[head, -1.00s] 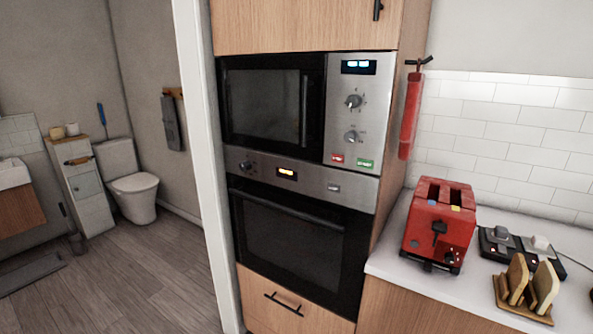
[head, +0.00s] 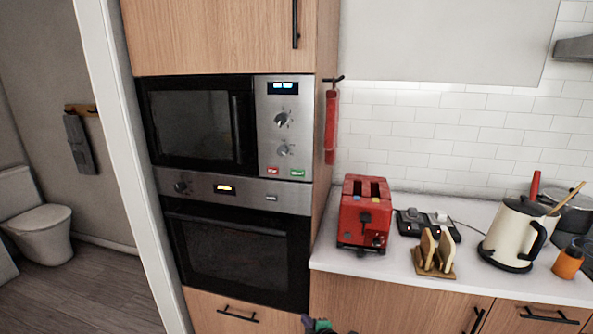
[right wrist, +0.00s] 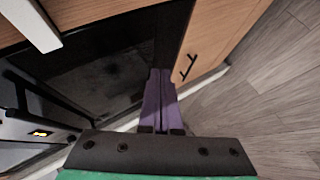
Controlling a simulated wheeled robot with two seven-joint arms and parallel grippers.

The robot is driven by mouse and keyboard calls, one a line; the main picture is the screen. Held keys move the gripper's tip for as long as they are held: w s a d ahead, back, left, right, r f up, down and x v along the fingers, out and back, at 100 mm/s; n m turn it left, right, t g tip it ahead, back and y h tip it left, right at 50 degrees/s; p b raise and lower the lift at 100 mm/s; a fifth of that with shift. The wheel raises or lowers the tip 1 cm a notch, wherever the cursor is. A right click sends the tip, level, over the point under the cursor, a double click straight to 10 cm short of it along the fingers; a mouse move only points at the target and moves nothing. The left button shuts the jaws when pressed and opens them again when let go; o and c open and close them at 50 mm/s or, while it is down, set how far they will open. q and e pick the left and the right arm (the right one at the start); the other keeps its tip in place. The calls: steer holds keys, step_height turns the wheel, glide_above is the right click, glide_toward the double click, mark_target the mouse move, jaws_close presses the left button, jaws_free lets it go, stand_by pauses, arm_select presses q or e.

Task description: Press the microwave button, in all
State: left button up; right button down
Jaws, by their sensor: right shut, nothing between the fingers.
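The microwave (head: 198,128) is built into a wooden cabinet, its dark door closed. Its steel control panel (head: 270,120) has a lit blue display (head: 283,88) and two knobs. Low on the panel are a red button (head: 272,172) and a green button (head: 297,173). My right gripper (head: 318,324) just enters at the bottom edge of the head view, well below the buttons and apart from them. In the right wrist view its purple fingers (right wrist: 160,74) are shut together and empty. The buttons do not show there. My left gripper is not in view.
The oven (head: 238,248) is below the microwave, with a wooden drawer under it. A red toaster (head: 364,214), a toast rack (head: 435,262) and a kettle (head: 515,235) stand on the white counter at right.

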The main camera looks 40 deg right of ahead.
mark_target(298, 173)
steer(key=w+r+n+t+p, duration=0.1)
steer(key=w+r+n+t, duration=0.1)
steer(key=r, duration=1.2)
steer(key=w+a+r+n+t+p, duration=0.1)
steer(key=r+n, duration=0.4)
steer(key=r, duration=0.8)
steer(key=w+r+n+t+p, duration=0.2)
steer(key=r+n+t, duration=0.2)
steer(key=r, duration=1)
steer(key=shift+w+a+r+n+t, duration=0.15)
steer(key=shift+w+r+n+t, duration=0.2)
steer(key=shift+t, duration=0.45)
steer(key=shift+w+f, duration=0.1)
steer(key=shift+w, duration=0.05)
steer(key=w+d+b, duration=0.1)
steer(key=d+b, duration=0.1)
steer(key=w+d+b, duration=0.2)
steer(key=d, duration=0.1)
steer(key=w+d+b, duration=0.2)
steer(key=b, duration=0.1)
steer(key=shift+d, duration=0.15)
